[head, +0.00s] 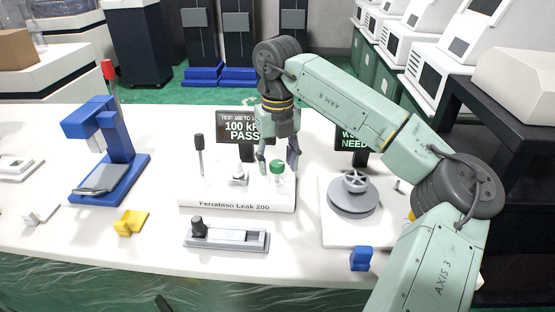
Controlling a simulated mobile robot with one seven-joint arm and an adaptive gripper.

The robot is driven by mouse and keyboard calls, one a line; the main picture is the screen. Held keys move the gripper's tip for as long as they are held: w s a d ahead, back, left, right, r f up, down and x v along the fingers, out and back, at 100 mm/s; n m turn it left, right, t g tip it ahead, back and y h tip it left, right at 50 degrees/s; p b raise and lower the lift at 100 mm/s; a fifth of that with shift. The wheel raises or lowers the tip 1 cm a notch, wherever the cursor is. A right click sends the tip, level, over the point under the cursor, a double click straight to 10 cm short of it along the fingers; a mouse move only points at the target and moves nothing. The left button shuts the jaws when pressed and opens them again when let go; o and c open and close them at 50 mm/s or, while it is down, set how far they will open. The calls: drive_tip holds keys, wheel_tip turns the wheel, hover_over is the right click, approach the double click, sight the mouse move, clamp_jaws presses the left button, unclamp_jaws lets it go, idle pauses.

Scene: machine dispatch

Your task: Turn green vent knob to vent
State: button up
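The green vent knob (277,166) sits at the right part of the white leak tester (240,200), labelled "Ferrabiso Leak 200". A dark screen (238,128) behind the tester reads "100 kPa PASS". My gripper (277,160) reaches down from above at the knob, with one finger to its left and the other to its right. The fingers are apart. I cannot tell whether they touch the knob. The knob's pointing direction is too small to read. A small metal fitting (238,176) stands left of the knob, and a black-topped lever (199,148) stands farther left.
A blue press (115,150) stands at the left and a grey round turntable (353,194) at the right. A slider fixture (227,236) lies in front of the tester. A yellow block (131,222) and a blue block (361,259) are near the front edge.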

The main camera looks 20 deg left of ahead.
drive_tip(key=c, duration=1.1)
drive_tip(key=shift+c, duration=0.2)
drive_tip(key=shift+n, duration=0.4)
drive_tip(key=n, duration=0.3)
drive_tip(key=shift+n, duration=0.4)
drive_tip(key=n, duration=0.4)
drive_tip(key=shift+w+r, duration=0.1)
drive_tip(key=n, duration=0.9)
drive_tip(key=shift+w, duration=0.1)
drive_tip(key=shift+n, duration=0.3)
